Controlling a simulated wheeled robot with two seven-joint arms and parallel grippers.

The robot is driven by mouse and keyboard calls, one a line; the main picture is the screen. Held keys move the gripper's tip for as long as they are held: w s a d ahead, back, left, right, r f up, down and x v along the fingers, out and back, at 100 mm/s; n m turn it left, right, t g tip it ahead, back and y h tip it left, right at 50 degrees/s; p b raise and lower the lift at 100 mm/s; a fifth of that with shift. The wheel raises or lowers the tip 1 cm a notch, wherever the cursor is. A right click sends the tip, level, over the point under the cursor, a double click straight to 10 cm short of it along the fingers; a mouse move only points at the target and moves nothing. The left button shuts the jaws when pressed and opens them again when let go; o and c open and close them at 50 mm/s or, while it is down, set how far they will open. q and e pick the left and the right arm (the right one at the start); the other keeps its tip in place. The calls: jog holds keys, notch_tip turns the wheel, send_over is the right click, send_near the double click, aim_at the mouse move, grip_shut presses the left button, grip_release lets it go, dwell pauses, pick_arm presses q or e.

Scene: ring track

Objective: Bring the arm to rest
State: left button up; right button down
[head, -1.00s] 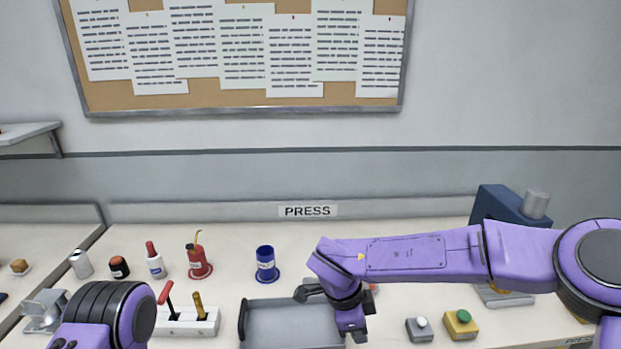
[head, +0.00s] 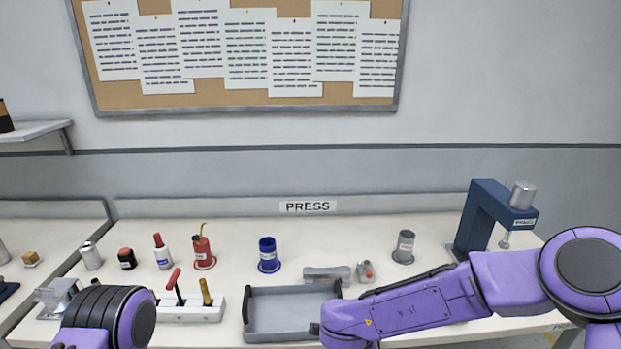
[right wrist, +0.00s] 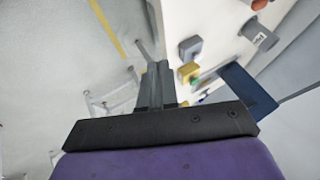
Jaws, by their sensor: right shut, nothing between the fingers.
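My right arm (head: 430,305) reaches in from the right in the head view, low over the front of the workbench. Its gripper lies below the bottom edge there. In the right wrist view my right gripper (right wrist: 155,85) is shut and empty, its fingers together beside the bench's front edge, with floor to their left. My left arm (head: 110,318) shows at the bottom left of the head view; its gripper is out of view.
A grey tray (head: 293,294) lies on the bench left of my right arm. A blue press (head: 482,215) stands at the back right. Blue (head: 268,254) and grey (head: 404,247) containers stand behind. A yellow button box (right wrist: 188,72) is close to the fingers.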

jog(key=s+d+f+n+t+y+b, duration=0.1)
jog(key=s+d+f+n, duration=0.4)
jog(key=f, duration=0.4)
jog(key=s+d+f+n+t+y+b, duration=0.1)
jog(key=s+d+f+n+b, duration=0.1)
jog(key=s+f, duration=0.6)
jog(key=s+d+f+n+g+b, duration=0.1)
jog(key=s+d+f, duration=0.3)
jog(key=s, duration=0.4)
jog(key=s+d+f+n+g+b, duration=0.1)
jog(key=s+d+f+n+g, duration=0.1)
jog(key=s, duration=0.7)
jog(key=d+f+n, duration=0.1)
jog(key=d+f, duration=0.1)
jog(key=d, duration=0.1)
jog(key=shift+d+f+g+b, duration=0.25)
jog(key=shift+f+g+b, duration=0.05)
jog(key=shift+f+g, duration=0.1)
